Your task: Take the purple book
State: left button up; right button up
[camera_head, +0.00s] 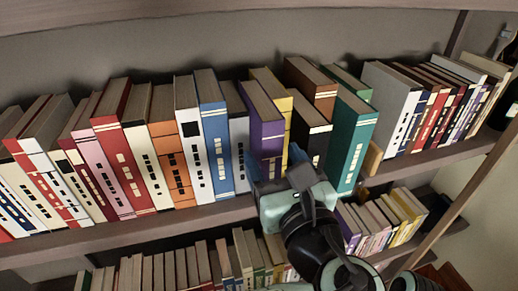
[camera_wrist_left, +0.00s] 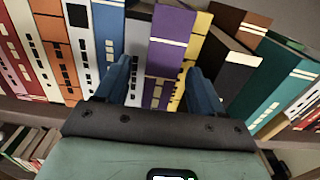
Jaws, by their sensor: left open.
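The purple book (camera_head: 264,138) stands upright in the row on the upper shelf, between a grey book and a yellow book. Its spine has pale bands and small dark marks, and its lower part is partly behind my gripper in the head view. My left gripper (camera_head: 277,170) is open in front of the lower spine. In the left wrist view the purple book (camera_wrist_left: 172,38) shows between the two blue fingers of the left gripper (camera_wrist_left: 160,75). Parts of the grey and yellow books also show between them. Nothing is held. My right gripper is not in view.
A grey book (camera_head: 237,140) stands left of the purple one, and a yellow book (camera_head: 272,82) right of it. A black book (camera_head: 310,130) and a green book (camera_head: 350,140) stand further right. The shelf edge (camera_head: 180,222) runs below, with another book row underneath.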

pick_arm(q)
jog(key=x, duration=0.5)
jog(key=shift+w, duration=0.2)
grip_shut()
jog(key=shift+r, duration=0.1)
